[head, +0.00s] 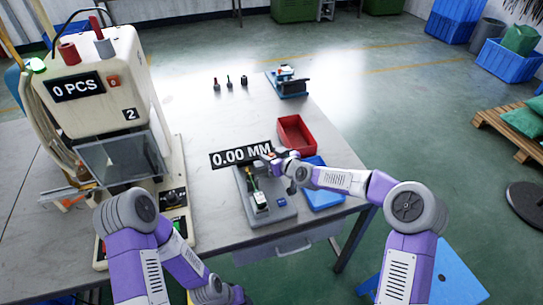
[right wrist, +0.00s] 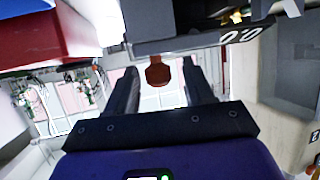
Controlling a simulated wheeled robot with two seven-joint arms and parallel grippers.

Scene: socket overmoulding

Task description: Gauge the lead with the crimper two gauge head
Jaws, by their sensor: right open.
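The gauge stands near the front of the table, its grey base (head: 284,213) below a black display (head: 232,156) reading 0.00 MM. A small green and white part (head: 259,201) is on the base; I cannot tell whether it is the lead. My right gripper (head: 272,158) is at the gauge's upper right, beside the display. In the right wrist view its two fingers (right wrist: 160,85) are open, and a red-brown knob (right wrist: 158,73) shows between them. Contact cannot be told. Crimper two (head: 90,85), marked 2 and reading 0 PCS, stands at left.
A red tray (head: 283,131) and a blue tray (head: 335,196) lie right of the gauge, close to my right forearm. Several small dark items (head: 230,82) and a blue-based device (head: 289,92) stand farther back. The table between them and the gauge is clear.

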